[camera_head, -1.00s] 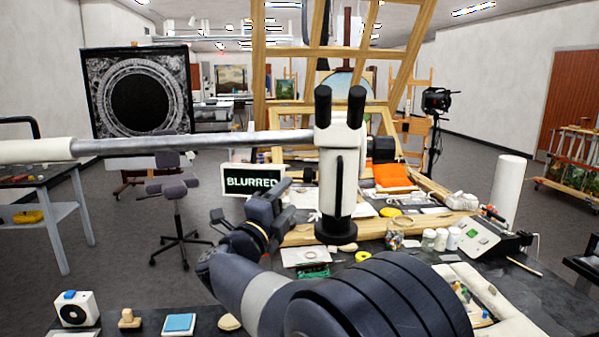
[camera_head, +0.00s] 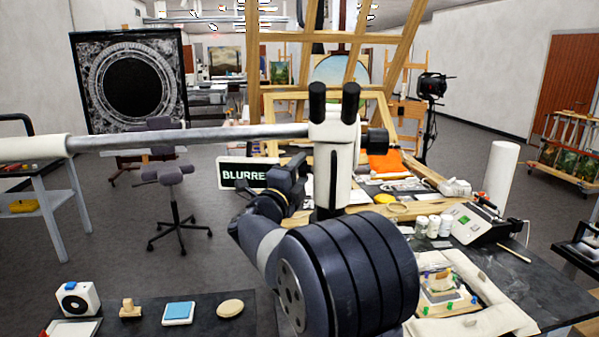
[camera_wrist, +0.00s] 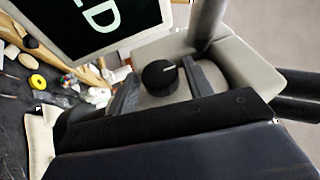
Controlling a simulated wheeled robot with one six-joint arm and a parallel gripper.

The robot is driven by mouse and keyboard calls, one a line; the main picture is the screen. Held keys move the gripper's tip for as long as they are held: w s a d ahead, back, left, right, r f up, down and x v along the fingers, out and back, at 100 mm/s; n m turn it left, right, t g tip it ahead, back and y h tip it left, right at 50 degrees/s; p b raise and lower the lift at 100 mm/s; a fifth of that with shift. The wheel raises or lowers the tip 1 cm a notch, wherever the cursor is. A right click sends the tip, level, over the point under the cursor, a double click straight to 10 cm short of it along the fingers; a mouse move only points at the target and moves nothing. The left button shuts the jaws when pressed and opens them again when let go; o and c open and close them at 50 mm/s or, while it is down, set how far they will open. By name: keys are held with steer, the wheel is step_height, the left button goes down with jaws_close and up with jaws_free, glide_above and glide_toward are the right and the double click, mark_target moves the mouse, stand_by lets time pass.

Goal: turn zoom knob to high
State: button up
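The white microscope head (camera_head: 335,160) has two black eyepieces and hangs on a long grey boom (camera_head: 200,138). In the wrist view a round black knob (camera_wrist: 160,77) with a white pointer line sits on the side of the white microscope body (camera_wrist: 245,65). The pointer leans toward the picture's upper right. My gripper (camera_wrist: 164,88) is open, with one dark finger on each side of the knob; I cannot tell whether either touches it. In the head view my gripper (camera_head: 295,172) is at the microscope's left side, and this knob is hidden. A screen (camera_head: 245,174) reads "BLURRED", partly covered.
Below lies a dark table (camera_head: 250,315) with a blue pad (camera_head: 178,312), a wooden stamp-like block (camera_head: 130,308), a white device (camera_head: 77,298) and a pale oval (camera_head: 230,308). A framed piece with pins (camera_head: 440,290) and white jars (camera_head: 433,226) are at right.

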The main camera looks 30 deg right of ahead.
steer(key=c, duration=0.8)
steer(key=shift+o, duration=0.2)
